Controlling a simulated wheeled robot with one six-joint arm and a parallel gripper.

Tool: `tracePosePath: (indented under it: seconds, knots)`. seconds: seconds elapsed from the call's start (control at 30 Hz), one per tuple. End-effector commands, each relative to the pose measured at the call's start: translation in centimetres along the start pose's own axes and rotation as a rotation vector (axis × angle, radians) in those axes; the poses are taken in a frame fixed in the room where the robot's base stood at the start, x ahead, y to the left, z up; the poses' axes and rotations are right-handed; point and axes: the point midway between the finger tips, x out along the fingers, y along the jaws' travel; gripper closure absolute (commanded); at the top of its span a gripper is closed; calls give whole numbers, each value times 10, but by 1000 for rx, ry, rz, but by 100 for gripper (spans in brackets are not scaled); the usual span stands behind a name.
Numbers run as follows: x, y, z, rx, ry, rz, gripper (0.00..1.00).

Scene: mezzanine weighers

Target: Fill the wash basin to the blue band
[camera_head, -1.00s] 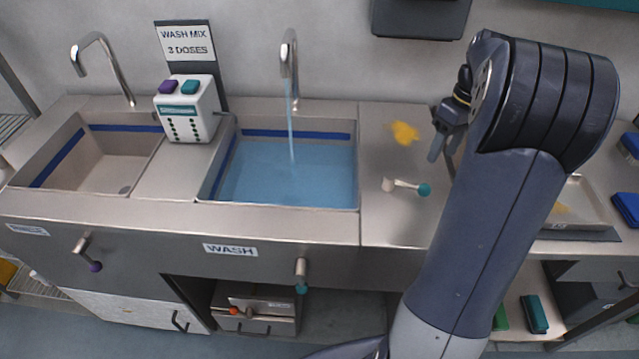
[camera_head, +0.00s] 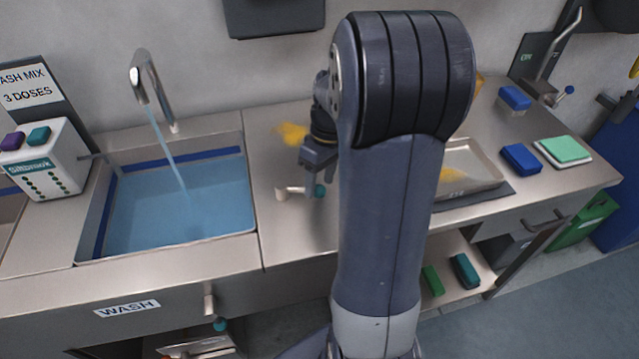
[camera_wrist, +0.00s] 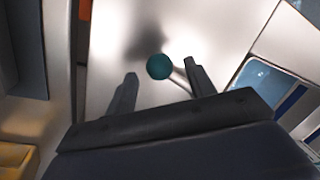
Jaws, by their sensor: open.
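The wash basin (camera_head: 250,222) is a steel sink in the counter with blue water (camera_head: 175,212) in it. The blue band (camera_head: 200,155) shows on its inner walls above the water surface. The tap (camera_head: 150,85) runs a stream into the basin. A lever with a teal knob (camera_head: 320,191) lies on the counter right of the basin. The knob also shows in the wrist view (camera_wrist: 159,66), between and just beyond the fingertips. My gripper (camera_wrist: 158,84) is open and empty, and in the head view it (camera_head: 318,165) is over the lever, partly hidden by my arm.
A dispenser (camera_head: 45,160) with purple and teal buttons stands left of the basin under a "WASH MIX 3 DOSES" sign (camera_head: 28,87). A shallow tray (camera_head: 470,165) and blue brushes (camera_head: 521,159) lie to the right. A yellow smear (camera_head: 291,133) marks the counter.

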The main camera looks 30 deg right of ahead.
Motion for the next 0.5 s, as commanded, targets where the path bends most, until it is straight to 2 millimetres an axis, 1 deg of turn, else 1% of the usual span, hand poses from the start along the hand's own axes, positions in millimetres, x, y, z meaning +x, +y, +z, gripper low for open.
tracePosePath:
  seconds: [0.03,0.1,0.2,0.47,0.5]
  knots:
    - [6,0,0,0,-2,-2,48]
    - [12,0,0,0,-1,0,48]
    - [16,0,0,0,-1,-1,48]
    - [17,0,0,0,0,0,48]
    - [17,0,0,0,0,0,51]
